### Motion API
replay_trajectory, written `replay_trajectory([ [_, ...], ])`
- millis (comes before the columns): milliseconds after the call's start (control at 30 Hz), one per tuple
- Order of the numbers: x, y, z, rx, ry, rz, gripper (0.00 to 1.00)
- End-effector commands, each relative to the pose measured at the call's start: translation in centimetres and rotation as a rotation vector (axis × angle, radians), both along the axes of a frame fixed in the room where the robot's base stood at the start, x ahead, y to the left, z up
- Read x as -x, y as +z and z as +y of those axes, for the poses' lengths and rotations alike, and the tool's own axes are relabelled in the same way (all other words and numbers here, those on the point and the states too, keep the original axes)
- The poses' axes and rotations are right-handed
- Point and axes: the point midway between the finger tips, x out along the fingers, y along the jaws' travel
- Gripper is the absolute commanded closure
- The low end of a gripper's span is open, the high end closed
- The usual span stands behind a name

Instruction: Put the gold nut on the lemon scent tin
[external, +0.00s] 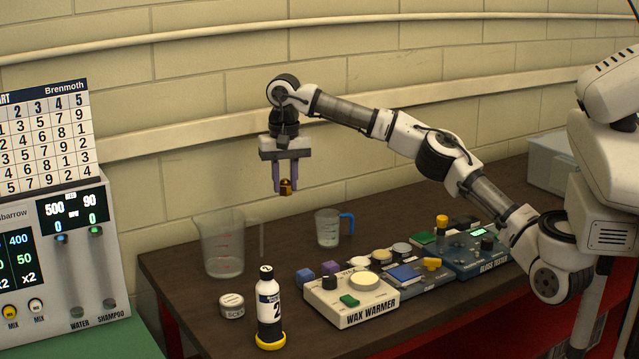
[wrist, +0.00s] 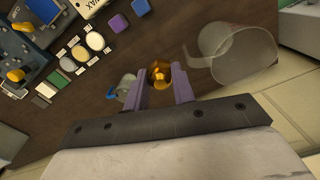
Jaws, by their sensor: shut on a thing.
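My gripper (external: 286,189) is shut on the gold nut (external: 286,188) and holds it in the air, above and behind the bench items. In the wrist view the nut (wrist: 160,75) sits between the purple fingertips of my gripper (wrist: 162,84). A small round tin (external: 231,306) with a white label, partly readable as "SCEN", stands at the front left of the bench. Its scent cannot be read. Several round pale discs or tins, including a cream one (wrist: 95,41), lie in a labelled row; I cannot tell whether one is the lemon tin.
A clear jug (external: 221,245) and a measuring cup with a blue handle (external: 327,229) stand near the nut. A numbered bottle (external: 269,310) stands beside the wax warmer (external: 350,300).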

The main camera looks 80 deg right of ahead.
Motion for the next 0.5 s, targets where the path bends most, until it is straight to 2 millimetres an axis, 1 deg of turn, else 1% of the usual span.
replay_trajectory([
  [33,-1.3,1.0,2.3,-0.002,0.025,0.001,0.97],
  [167,-3.8,1.6,7.4,-0.004,0.074,0.002,0.97],
  [200,-4.4,1.9,9.1,-0.004,0.089,0.001,0.97],
  [267,-5.2,2.2,11.3,-0.002,0.109,0.001,0.97],
  [300,-5.6,2.3,12.8,-0.002,0.123,0.001,0.97],
  [400,-6.4,2.6,15.8,0.001,0.149,0.000,0.97],
  [500,-6.9,2.8,18.0,0.004,0.168,-0.002,0.97],
])
